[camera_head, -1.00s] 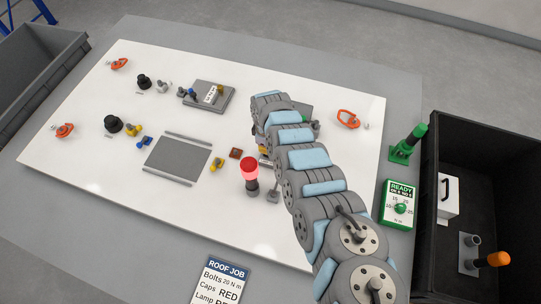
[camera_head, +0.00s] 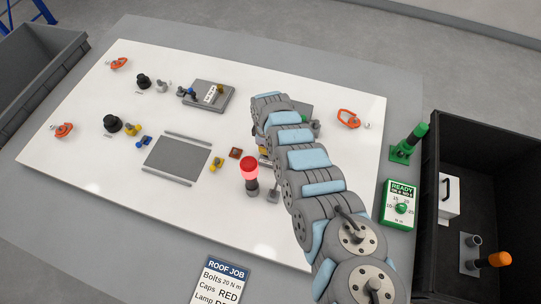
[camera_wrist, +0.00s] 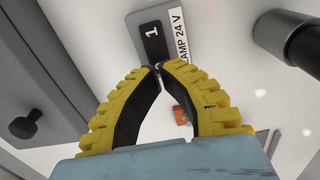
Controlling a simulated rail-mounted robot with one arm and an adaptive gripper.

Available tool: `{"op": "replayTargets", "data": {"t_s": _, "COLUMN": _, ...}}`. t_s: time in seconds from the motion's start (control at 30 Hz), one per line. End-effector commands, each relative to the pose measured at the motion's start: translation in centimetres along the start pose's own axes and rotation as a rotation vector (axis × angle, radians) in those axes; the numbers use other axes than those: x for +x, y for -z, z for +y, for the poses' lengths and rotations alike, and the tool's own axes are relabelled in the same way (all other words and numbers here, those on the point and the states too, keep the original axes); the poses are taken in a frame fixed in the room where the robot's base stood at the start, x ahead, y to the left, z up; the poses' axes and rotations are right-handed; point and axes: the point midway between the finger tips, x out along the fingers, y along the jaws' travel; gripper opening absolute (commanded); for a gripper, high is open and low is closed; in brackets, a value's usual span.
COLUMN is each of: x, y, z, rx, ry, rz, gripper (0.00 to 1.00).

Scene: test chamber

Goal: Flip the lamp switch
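The lamp switch (camera_wrist: 152,42) is a dark rocker marked "1" on a grey plate in the wrist view, beside a white "LAMP 24 V" label (camera_wrist: 178,38). My gripper (camera_wrist: 158,67) has yellow ribbed fingers whose tips meet just at the switch's near edge. It looks shut with nothing between the tips. I cannot tell whether the tips touch the switch. In the head view my arm hides most of the gripper and the switch. A lit red lamp (camera_head: 249,170) stands on the white board left of my arm.
The white board (camera_head: 90,170) holds a grey plate (camera_head: 178,158), black knobs and small coloured parts. An orange part (camera_wrist: 181,115) shows behind the fingers. A green READY box (camera_head: 398,204) and a black bin (camera_head: 431,235) are at the right. A ROOF JOB sign (camera_head: 222,279) lies in front.

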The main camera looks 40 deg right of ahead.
Motion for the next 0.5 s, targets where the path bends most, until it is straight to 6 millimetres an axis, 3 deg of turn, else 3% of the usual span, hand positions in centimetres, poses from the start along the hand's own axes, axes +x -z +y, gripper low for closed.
{"op": "replayTargets", "data": {"t_s": 0.5, "x": 0.67, "y": 0.05, "z": -0.02, "rx": -0.001, "ry": 0.0, "rz": 0.0, "gripper": 0.0}}
